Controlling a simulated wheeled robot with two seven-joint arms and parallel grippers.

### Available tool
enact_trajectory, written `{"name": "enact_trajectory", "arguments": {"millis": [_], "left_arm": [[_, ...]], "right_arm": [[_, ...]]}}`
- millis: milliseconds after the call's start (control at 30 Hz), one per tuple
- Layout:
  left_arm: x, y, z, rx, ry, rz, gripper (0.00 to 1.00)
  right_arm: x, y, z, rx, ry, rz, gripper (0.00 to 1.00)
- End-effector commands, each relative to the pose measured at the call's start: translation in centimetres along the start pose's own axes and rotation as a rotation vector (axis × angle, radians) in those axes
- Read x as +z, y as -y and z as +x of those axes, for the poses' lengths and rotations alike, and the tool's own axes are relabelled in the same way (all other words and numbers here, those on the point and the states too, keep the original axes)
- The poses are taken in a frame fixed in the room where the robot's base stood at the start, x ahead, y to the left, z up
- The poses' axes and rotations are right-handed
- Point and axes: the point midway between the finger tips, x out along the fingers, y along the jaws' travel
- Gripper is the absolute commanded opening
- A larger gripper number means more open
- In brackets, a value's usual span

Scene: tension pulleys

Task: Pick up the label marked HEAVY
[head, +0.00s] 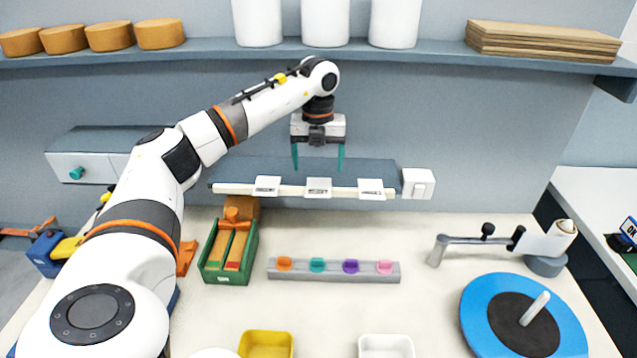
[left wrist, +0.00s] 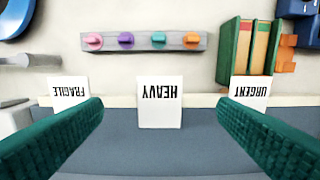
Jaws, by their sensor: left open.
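The HEAVY label (head: 318,187) is a white card with black lettering, standing in the middle of three on the front edge of the small shelf (head: 230,189). It shows upside down and centred in the left wrist view (left wrist: 159,112). My left gripper (head: 318,161) has green fingers, is open and empty, and points down above the small shelf behind the HEAVY label. In the left wrist view its fingers lie either side of that label, apart from it. The URGENT label (head: 267,186) stands to the left and the FRAGILE label (head: 371,189) to the right. My right gripper is not in view.
A grey rail with coloured pegs (head: 334,275), a green box (head: 213,263), a yellow tray (head: 266,336) and a white tray (head: 386,337) are on the table below. A blue disc (head: 476,312) is at right. An upper shelf (head: 420,53) holds white canisters above my arm.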

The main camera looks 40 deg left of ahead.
Motion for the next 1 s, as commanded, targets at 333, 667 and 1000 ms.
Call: {"name": "enact_trajectory", "arguments": {"millis": [333,667,1000], "left_arm": [[0.1,0.1,3.8,-0.003,0.003,0.000,0.82],[0.0,0.0,6.8,0.000,-0.001,0.001,0.82],[0.0,0.0,6.9,0.000,0.000,0.001,0.82]], "right_arm": [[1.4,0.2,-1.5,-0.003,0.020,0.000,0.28],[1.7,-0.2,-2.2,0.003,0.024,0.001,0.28],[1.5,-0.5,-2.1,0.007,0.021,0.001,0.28]]}}
